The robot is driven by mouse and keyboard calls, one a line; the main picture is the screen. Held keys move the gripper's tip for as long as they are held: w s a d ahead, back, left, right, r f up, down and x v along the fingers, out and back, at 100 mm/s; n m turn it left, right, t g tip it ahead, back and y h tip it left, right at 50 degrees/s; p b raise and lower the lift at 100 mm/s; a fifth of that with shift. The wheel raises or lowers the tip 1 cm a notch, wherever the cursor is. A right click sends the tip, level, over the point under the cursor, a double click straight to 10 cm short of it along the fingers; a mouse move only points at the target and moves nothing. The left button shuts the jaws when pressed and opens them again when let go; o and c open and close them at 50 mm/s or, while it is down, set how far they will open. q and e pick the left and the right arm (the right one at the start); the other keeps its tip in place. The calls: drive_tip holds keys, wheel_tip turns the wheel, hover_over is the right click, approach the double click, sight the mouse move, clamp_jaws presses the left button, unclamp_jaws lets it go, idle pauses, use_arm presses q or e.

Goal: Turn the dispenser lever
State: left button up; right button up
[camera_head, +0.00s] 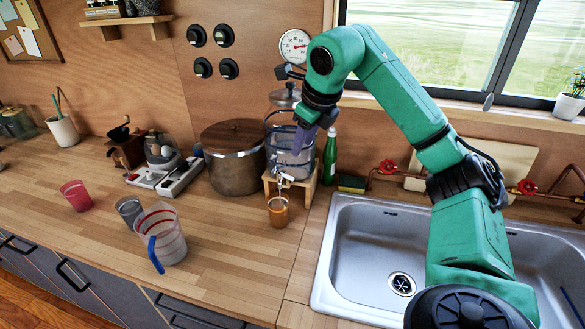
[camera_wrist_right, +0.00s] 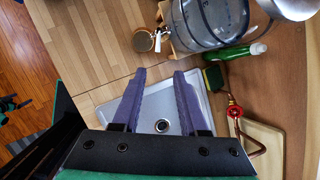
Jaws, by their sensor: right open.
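The glass dispenser (camera_head: 284,160) stands on a small wooden stand (camera_head: 305,186) at the back of the counter, left of the sink. Its tap with the lever (camera_head: 281,183) faces the front, above an orange-brown cup (camera_head: 278,212). My right gripper (camera_head: 302,142) has purple fingers and overlaps the jar in the head view. In the right wrist view the gripper (camera_wrist_right: 160,75) is open and empty. There the dispenser (camera_wrist_right: 207,22), lever (camera_wrist_right: 158,38) and cup (camera_wrist_right: 143,40) lie beyond the fingertips, apart from them. My left gripper is not in view.
A lidded metal pot (camera_head: 233,165) is close left of the dispenser, and a green bottle (camera_head: 330,157) close right. A measuring jug (camera_head: 165,240), grey cup (camera_head: 130,211) and red cup (camera_head: 76,195) stand further left. The sink (camera_head: 360,250) is below my right arm.

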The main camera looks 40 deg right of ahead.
sight(291, 178)
drive_tip(key=p+x, duration=0.2)
drive_tip(key=x, duration=1.1)
drive_tip(key=shift+w+a, duration=0.15)
drive_tip(key=shift+w, duration=0.05)
drive_tip(key=shift+w+a+f, duration=0.1)
drive_tip(key=shift+w+f, duration=0.1)
drive_tip(key=shift+f, duration=0.15)
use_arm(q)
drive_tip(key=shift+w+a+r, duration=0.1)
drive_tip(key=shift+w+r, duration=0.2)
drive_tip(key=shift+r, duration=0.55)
use_arm(e)
clamp_jaws()
